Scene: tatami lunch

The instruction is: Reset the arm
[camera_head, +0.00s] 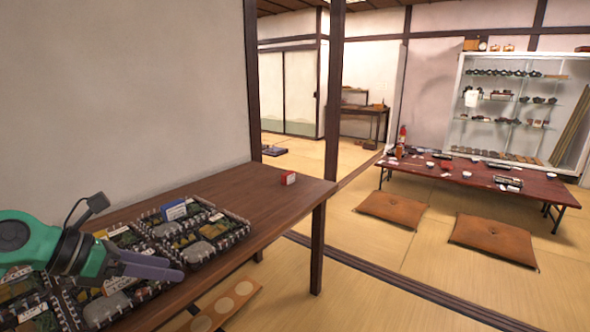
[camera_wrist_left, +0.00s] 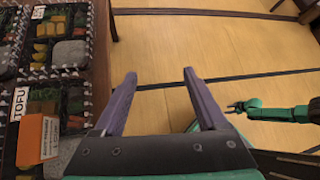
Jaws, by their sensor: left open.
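My left gripper (camera_head: 168,266) reaches in from the left over the bento trays near the front edge of the wooden table. Its purple fingers are apart in the left wrist view (camera_wrist_left: 160,76), with nothing between them and tatami floor beyond. My right gripper (camera_wrist_left: 237,108), on a green arm, shows small at the right of the left wrist view, above the floor. Its jaw state is too small to tell. It is out of the head view.
Bento trays (camera_head: 236,221) cover the near left of the wooden table (camera_head: 262,198). A small red-and-white box (camera_head: 288,178) sits near its far right corner. A wooden post (camera_head: 328,130) rises beside the table. A low table (camera_head: 450,178) and cushions (camera_head: 393,207) stand farther back.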

